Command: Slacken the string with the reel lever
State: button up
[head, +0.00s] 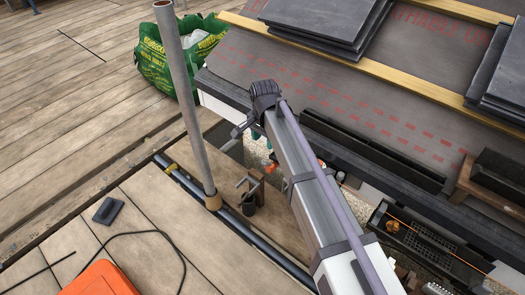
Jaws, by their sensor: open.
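An orange string (440,240) runs slantwise over a dark tray (425,262) at the lower right. A small orange round part (392,226), which may be the reel, sits near the string's upper left end; I cannot make out its lever. My arm reaches up from the bottom right. My gripper (235,135) is at its far end, small and partly hidden, left of the string and well apart from it. It is open, and I see nothing held in it.
A grey upright pole (184,100) stands left of my arm. Slate stacks (322,22) lie on the battened roof (345,95). A green bag (168,55) stands on the boards behind. An orange case (100,280) and a black cable (150,235) lie at the lower left.

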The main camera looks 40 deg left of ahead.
aim_at(265, 162)
notch_tip(265, 162, down, 11)
jog(key=b, duration=1.1)
jog(key=shift+s+d, duration=0.1)
jog(key=shift+d, duration=0.05)
jog(key=shift+r, duration=0.1)
jog(key=c, duration=0.9)
